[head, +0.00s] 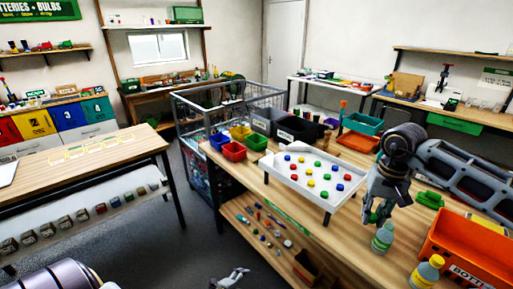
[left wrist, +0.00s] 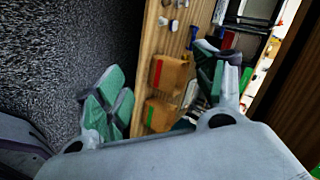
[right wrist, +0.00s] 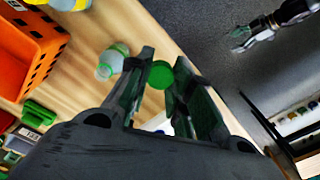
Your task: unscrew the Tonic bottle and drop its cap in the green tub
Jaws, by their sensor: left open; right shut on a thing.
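My right gripper (head: 377,214) is shut on a small round green cap (right wrist: 160,75), held between its fingertips. A pale green bottle (head: 382,238) stands on the wooden bench just below this gripper. In the right wrist view the bottle (right wrist: 111,62) is beside the fingers, apart from the cap. Its label is too small to read. A small green tub (head: 256,142) stands on the bench's far left part, beside red, blue and yellow tubs. My left gripper (head: 233,277) is open and empty, low in front of the bench; its spread fingers show in the left wrist view (left wrist: 165,85).
A white tray (head: 290,183) with coloured knobs stands between the bottle and the tubs. A yellow bottle (head: 427,271) and an orange crate (head: 458,244) are right of the green bottle. Black bins (head: 297,132) stand behind the tubs. A lower shelf (head: 250,232) holds small items.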

